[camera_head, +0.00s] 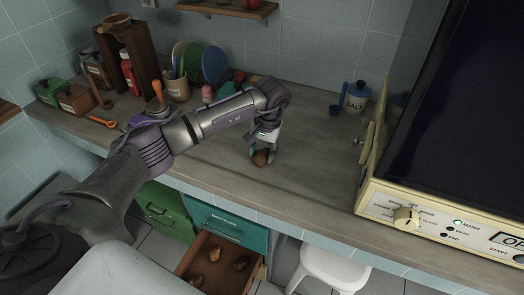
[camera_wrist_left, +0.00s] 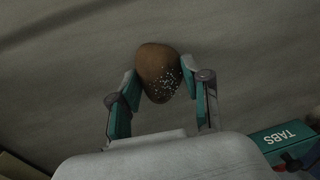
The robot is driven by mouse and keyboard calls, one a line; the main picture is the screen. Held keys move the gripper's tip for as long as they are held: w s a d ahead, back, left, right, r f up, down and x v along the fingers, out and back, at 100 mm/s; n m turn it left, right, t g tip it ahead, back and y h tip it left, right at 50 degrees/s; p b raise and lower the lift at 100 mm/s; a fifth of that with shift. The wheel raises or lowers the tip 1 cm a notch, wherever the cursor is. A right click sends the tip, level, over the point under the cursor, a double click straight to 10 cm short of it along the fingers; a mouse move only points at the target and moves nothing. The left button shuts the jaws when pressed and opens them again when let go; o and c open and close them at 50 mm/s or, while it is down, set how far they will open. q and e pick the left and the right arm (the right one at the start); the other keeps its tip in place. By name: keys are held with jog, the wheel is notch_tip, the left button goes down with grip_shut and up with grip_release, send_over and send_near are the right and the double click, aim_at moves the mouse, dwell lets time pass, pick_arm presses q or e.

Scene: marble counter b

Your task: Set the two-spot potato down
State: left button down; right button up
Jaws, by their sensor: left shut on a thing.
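A brown potato (camera_head: 261,158) is between the fingers of my left gripper (camera_head: 265,147), low over the middle of the counter (camera_head: 310,180). I cannot tell whether it touches the counter. In the left wrist view the potato (camera_wrist_left: 158,72) sits between the two teal fingertips of my left gripper (camera_wrist_left: 161,84), which is shut on it. A patch of pale speckles shows on its lower right side; I cannot make out two separate spots. My right gripper is not in view.
An open drawer (camera_head: 262,272) below the counter holds a few potatoes (camera_head: 241,263). A salt jar (camera_head: 356,97) stands at the back, a cream machine (camera_head: 440,225) at the right. Plates (camera_head: 215,65) and bottles crowd the back left.

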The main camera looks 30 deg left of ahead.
aim_at(267, 155)
pick_arm(q)
jog(key=c, duration=0.5)
grip_release()
jog(key=shift+r, duration=0.2)
jog(key=r, duration=0.4)
jog(key=d+r+b, duration=0.1)
jog(key=r, duration=0.6)
jog(key=shift+d+r+b, duration=0.25)
jog(key=shift+r+b, duration=0.05)
jog(key=shift+b, duration=0.05)
